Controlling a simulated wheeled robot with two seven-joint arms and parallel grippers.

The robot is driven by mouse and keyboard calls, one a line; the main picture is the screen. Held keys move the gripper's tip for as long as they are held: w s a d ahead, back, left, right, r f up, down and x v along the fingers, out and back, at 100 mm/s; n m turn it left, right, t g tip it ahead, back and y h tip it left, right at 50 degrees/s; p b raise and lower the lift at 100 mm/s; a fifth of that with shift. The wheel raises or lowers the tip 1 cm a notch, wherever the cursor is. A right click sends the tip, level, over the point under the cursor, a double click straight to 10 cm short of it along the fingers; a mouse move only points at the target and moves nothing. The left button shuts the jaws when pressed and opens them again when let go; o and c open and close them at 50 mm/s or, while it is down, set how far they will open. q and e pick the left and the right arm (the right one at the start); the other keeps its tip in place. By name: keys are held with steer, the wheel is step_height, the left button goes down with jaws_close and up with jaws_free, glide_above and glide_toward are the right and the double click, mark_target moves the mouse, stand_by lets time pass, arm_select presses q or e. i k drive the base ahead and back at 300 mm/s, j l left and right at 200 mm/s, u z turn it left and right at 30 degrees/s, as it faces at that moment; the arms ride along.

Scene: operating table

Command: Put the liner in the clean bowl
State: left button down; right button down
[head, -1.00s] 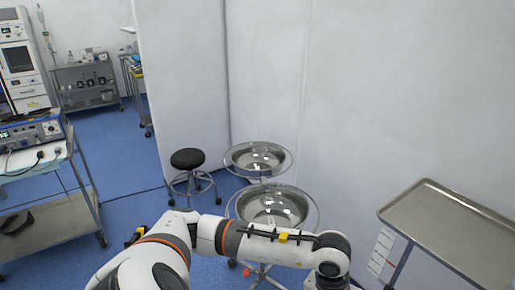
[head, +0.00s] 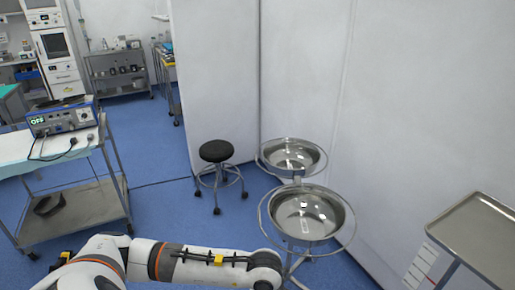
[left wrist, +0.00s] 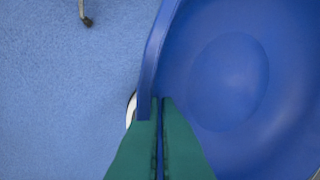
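The liner (left wrist: 228,80) is a blue, shallow, bowl-shaped piece that fills the right of the left wrist view. My left gripper (left wrist: 160,103) has its green fingers closed on the liner's rim. In the head view my left arm crosses the bottom, and its gripper and the liner are below the picture. Two shiny steel bowls sit in a wheeled ring stand: a near bowl (head: 306,216) and a far bowl (head: 293,155). Both look empty apart from reflections; I cannot tell which is the clean one. My right gripper is in neither view.
A black-topped stool (head: 216,151) stands left of the bowl stand. A steel tray table (head: 482,240) is at the right. A cart with equipment (head: 75,213) is at the left. White screens (head: 213,70) stand behind the bowls. Blue floor lies open between cart and stool.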

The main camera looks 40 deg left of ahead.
mark_target(291, 161)
steer(key=j+u, duration=0.25)
steer(key=u, duration=0.2)
steer(key=i+j+u, duration=0.15)
steer(key=u, duration=0.35)
steer(key=i+j+u, duration=0.1)
steer(key=u, duration=0.35)
steer(key=i+j+u, duration=0.15)
steer(key=u, duration=0.35)
steer(key=i+j+u, duration=0.15)
steer(key=u, duration=0.2)
steer(key=i+u, duration=0.35)
steer(key=i+z, duration=0.25)
steer(key=z, duration=0.2)
steer(key=i+j+z, duration=0.25)
steer(key=z, duration=0.25)
steer(key=i+z, duration=0.15)
steer(key=z, duration=0.25)
steer(key=i+j+z, duration=0.1)
steer(key=z, duration=0.3)
steer(key=i+j+z, duration=0.1)
steer(key=z, duration=0.3)
steer(key=i+j+z, duration=0.1)
steer(key=z, duration=0.3)
steer(key=i+j+z, duration=0.1)
steer(key=j+z, duration=0.15)
steer(key=z, duration=0.15)
